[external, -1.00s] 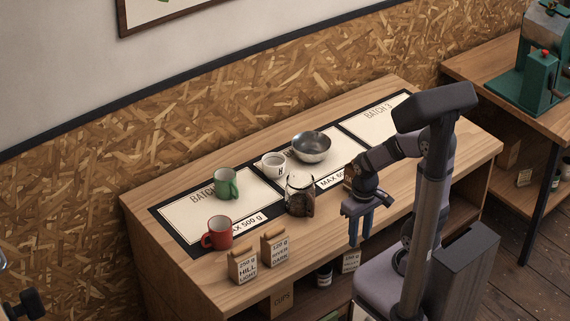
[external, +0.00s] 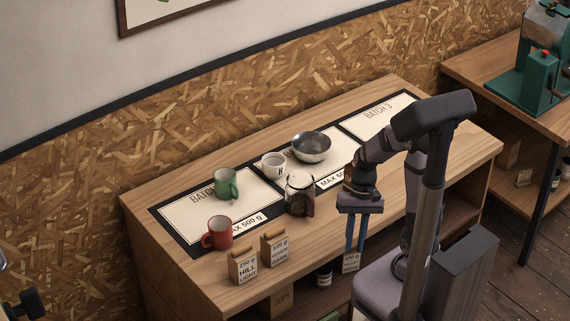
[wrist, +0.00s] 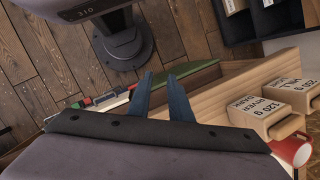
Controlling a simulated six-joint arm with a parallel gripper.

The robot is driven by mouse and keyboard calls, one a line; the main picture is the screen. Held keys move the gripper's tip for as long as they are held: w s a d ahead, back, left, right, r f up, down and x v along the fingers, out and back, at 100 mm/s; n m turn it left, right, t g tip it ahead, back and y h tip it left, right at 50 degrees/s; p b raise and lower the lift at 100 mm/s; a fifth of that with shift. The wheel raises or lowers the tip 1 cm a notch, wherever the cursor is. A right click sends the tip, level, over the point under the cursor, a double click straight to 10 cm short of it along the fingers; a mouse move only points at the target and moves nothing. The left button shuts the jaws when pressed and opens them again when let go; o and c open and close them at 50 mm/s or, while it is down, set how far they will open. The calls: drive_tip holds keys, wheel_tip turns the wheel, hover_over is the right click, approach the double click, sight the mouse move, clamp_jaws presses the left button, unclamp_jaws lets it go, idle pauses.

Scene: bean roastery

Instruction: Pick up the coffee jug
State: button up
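The coffee jug (external: 299,196) is a clear glass vessel with dark contents. It stands upright on the wooden counter, at the front edge of the batch mat (external: 181,235). My gripper (external: 355,248) is to the right of the jug and nearer the camera, pointing down by the counter's front side. Its two blue fingers are apart with nothing between them, and they also show in the wrist view (wrist: 168,73). The gripper does not touch the jug. The jug is not visible in the wrist view.
A white mug (external: 273,165) and a metal bowl (external: 311,148) stand behind the jug. A green mug (external: 225,184), a red mug (external: 217,233) and two paper bags (external: 244,266) (external: 273,249) are to its left. The wrist view shows the bags (wrist: 261,117) and red mug (wrist: 291,151).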

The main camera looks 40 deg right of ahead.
drive_tip(key=w+m+y+b, duration=0.1)
drive_tip(key=w+m+y, duration=0.1)
drive_tip(key=m, duration=0.1)
drive_tip(key=w+a+m+y+b, duration=0.1)
drive_tip(key=w+m+y, duration=0.1)
drive_tip(key=w+y, duration=0.1)
drive_tip(key=w+m+t+y, duration=0.1)
drive_tip(key=w+m+y, duration=0.1)
drive_tip(key=m, duration=0.1)
drive_tip(key=shift+w+a+r+m+y+b, duration=0.1)
drive_tip(key=shift+w+a+m+y+b, duration=0.05)
drive_tip(key=shift+a+m+y+b, duration=0.2)
drive_tip(key=w+d+r+m+t+y+b, duration=0.3)
drive_tip(key=w+d+r+m+t+y, duration=0.25)
drive_tip(key=w+d+m+t, duration=0.35)
drive_tip(key=n+g+p, duration=0.1)
approach(312, 214)
drive_tip(key=shift+w+a+r, duration=0.2)
drive_tip(key=shift+w+a, duration=0.45)
drive_tip(key=shift+a, duration=0.3)
drive_tip(key=shift+p+x, duration=1.2)
drive_tip(key=shift+x, duration=2.55)
drive_tip(key=shift+c, duration=0.3)
clamp_jaws()
